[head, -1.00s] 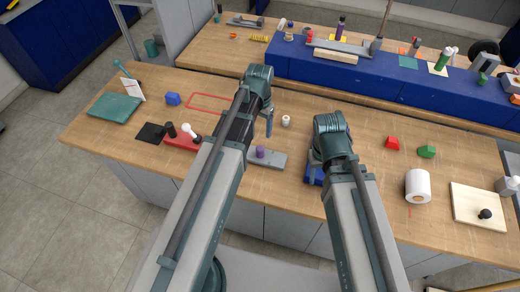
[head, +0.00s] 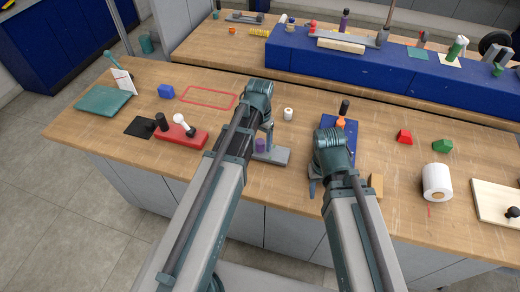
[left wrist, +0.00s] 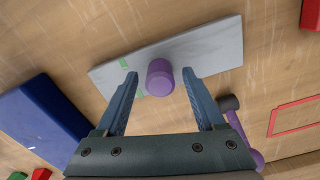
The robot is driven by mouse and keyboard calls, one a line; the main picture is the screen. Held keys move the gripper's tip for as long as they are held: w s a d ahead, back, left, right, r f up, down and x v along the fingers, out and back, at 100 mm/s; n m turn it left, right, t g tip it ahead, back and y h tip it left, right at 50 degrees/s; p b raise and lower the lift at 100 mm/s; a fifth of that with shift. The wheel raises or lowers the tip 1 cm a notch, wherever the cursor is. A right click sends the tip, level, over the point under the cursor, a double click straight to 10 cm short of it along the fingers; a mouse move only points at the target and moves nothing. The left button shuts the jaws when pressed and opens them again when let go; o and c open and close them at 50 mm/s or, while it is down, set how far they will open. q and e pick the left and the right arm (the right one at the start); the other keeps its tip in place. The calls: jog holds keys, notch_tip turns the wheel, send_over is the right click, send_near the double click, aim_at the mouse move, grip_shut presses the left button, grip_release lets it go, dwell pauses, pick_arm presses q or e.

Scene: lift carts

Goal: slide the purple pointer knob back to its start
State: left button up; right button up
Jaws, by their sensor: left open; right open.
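The purple pointer knob (head: 261,145) stands upright on a grey plate (head: 275,156) near the front of the bench, just below my left gripper (head: 266,128). In the left wrist view the knob (left wrist: 160,78) stands out from the grey plate (left wrist: 212,47), which has small green marks. My left gripper (left wrist: 159,75) is open, with one fingertip on each side of the knob and gaps showing to both; whether they reach down to its level is hard to tell. My right gripper (head: 313,187) is open and partly hidden by its wrist, near a blue board.
The blue board (head: 349,131) carries an orange and a black knob. A red block (head: 183,138) with knobs lies left. A purple rod (left wrist: 237,127) with a dark end lies beside the left gripper.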

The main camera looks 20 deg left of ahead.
pick_arm(q)
jog(key=shift+f, duration=0.45)
grip_shut()
dwell(1.1)
